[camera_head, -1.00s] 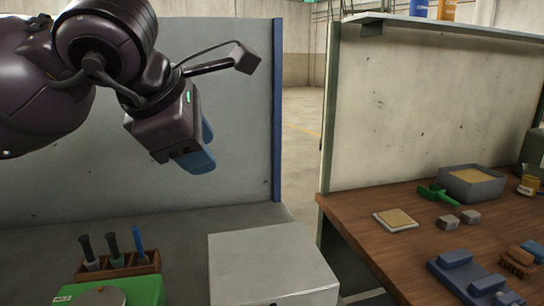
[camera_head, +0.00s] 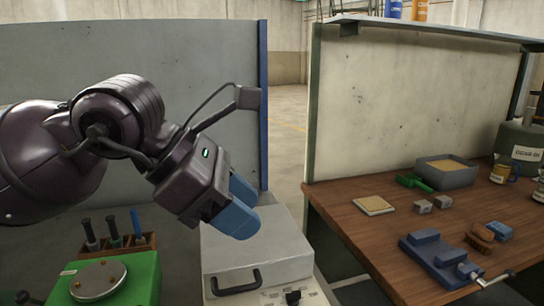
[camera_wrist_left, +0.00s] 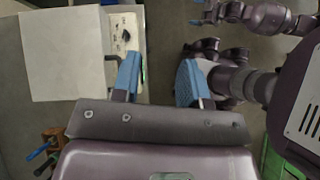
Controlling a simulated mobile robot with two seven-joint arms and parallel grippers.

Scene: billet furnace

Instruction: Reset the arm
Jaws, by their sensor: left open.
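My left arm comes in from the left in the head view. Its left gripper (camera_head: 240,208) hangs tilted down, with blue fingers in front of the grey furnace box. In the left wrist view its two blue fingers (camera_wrist_left: 160,80) stand apart with nothing between them. The light grey furnace (camera_head: 255,248) has a black handle and a panel with a dark knob; it also shows in the left wrist view (camera_wrist_left: 70,55). What looks like my right gripper (camera_wrist_left: 203,12) is at the top of the left wrist view, too small to judge its jaws.
A green device (camera_head: 120,285) with a round metal plate and a wooden tool rack (camera_head: 118,250) stand left of the furnace. The wooden bench (camera_head: 365,232) at right holds a sand tray (camera_head: 447,178), a blue vise (camera_head: 435,262) and small blocks. A grey partition (camera_head: 200,50) stands behind the arm.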

